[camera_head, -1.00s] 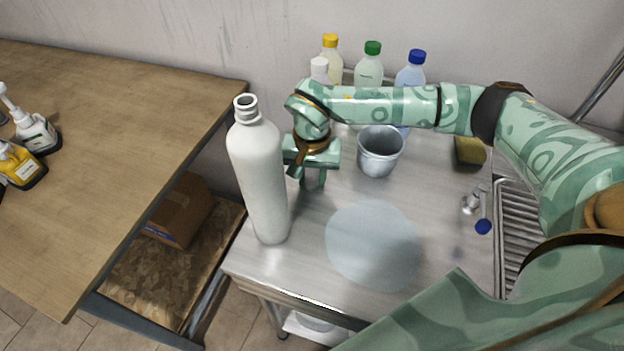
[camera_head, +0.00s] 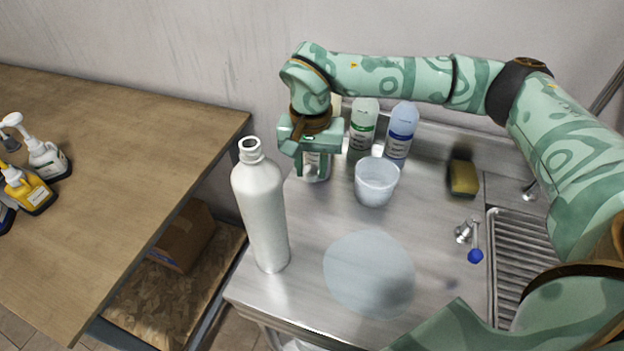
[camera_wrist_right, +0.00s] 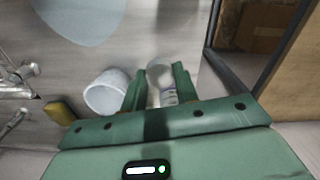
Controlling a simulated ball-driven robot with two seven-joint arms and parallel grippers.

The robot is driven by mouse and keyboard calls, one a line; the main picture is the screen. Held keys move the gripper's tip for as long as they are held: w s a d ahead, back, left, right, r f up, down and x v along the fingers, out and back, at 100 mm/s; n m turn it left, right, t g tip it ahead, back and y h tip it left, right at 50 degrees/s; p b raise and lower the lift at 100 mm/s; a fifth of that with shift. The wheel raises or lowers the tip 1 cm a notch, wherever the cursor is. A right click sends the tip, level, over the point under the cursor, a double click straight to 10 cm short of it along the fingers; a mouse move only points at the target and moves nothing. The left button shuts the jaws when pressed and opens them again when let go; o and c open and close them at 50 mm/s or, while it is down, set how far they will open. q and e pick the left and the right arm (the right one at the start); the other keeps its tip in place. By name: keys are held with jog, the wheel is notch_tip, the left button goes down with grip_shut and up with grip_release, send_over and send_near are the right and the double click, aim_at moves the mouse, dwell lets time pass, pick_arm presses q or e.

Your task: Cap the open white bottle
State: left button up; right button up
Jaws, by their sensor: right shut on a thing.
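The tall white bottle (camera_head: 262,212) stands upright near the left edge of the steel counter. Its neck (camera_head: 250,148) is open, with no cap on it. My right gripper (camera_head: 312,164) is behind and to the right of it, pointing down at the back of the counter. It is shut on a small pale labelled bottle (camera_head: 316,173), which also shows between the fingers in the right wrist view (camera_wrist_right: 161,78). The gripper hides the small bottle's top, so I cannot tell whether the fingers hold its cap or body. My left gripper is not in view.
A whitish cup (camera_head: 376,184) stands just right of the gripper. A green-labelled bottle (camera_head: 363,125) and a blue-labelled bottle (camera_head: 402,130) stand behind, their tops hidden by my arm. A sponge (camera_head: 463,178) and a blue-knobbed tap (camera_head: 475,254) are at right. A wooden table (camera_head: 110,190) is at left.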

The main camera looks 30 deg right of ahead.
aim_at(311, 170)
jog(key=shift+r+p, duration=0.35)
jog(key=shift+r, duration=2.05)
